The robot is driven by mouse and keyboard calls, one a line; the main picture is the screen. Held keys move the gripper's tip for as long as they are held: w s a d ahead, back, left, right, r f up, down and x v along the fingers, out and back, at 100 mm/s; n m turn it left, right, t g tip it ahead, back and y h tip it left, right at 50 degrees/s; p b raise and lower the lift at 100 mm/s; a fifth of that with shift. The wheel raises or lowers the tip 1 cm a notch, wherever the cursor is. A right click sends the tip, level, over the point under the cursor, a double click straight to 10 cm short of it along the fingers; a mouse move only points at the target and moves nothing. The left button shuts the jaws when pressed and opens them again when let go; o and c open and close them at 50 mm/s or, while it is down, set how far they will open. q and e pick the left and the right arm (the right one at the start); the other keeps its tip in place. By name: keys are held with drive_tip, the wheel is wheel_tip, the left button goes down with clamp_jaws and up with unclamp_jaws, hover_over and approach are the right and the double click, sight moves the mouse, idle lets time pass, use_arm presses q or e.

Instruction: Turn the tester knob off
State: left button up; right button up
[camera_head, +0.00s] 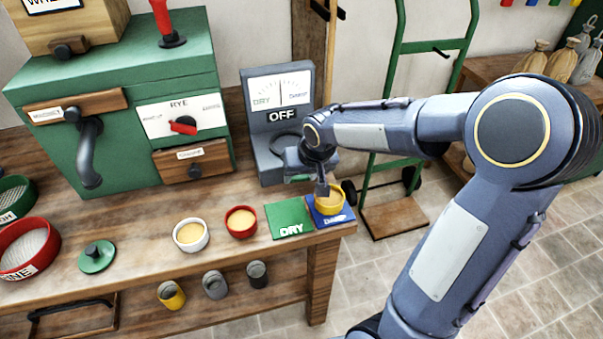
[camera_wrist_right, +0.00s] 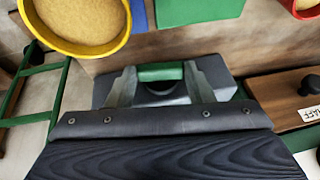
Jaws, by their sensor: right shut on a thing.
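The tester (camera_head: 268,165) is a grey box on the bench with a DRY-to-DAMP dial (camera_head: 280,90) and a sign reading OFF (camera_head: 283,115). Its green knob (camera_head: 299,178) is low on its front, mostly hidden by my right wrist in the head view. In the right wrist view the green knob (camera_wrist_right: 160,72) lies between the two fingers of my right gripper (camera_wrist_right: 161,84), which is shut on it. In the head view my right gripper (camera_head: 310,178) is in front of the tester's base. My left gripper is not in view.
A yellow bowl (camera_head: 330,203) stands on the blue DAMP mat (camera_head: 318,218), close to my right wrist. The green DRY mat (camera_head: 288,222), a red bowl (camera_head: 241,221) and a white bowl (camera_head: 191,235) are left of it. A green mill (camera_head: 130,75) stands left of the tester.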

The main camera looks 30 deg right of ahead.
drive_tip(key=shift+a+f+h+b, duration=0.1)
drive_tip(key=shift+a+h+b, duration=0.1)
drive_tip(key=shift+h+b, duration=0.25)
drive_tip(key=shift+c, duration=0.2)
drive_tip(key=shift+h+b, duration=0.3)
drive_tip(key=shift+h, duration=0.05)
drive_tip(key=shift+g, duration=0.3)
drive_tip(key=shift+o, duration=0.2)
drive_tip(key=o, duration=1)
drive_tip(key=shift+c, duration=0.2)
drive_tip(key=shift+r, duration=0.25)
drive_tip(key=p+v, duration=0.1)
drive_tip(key=v, duration=0.6)
drive_tip(key=shift+r, duration=0.25)
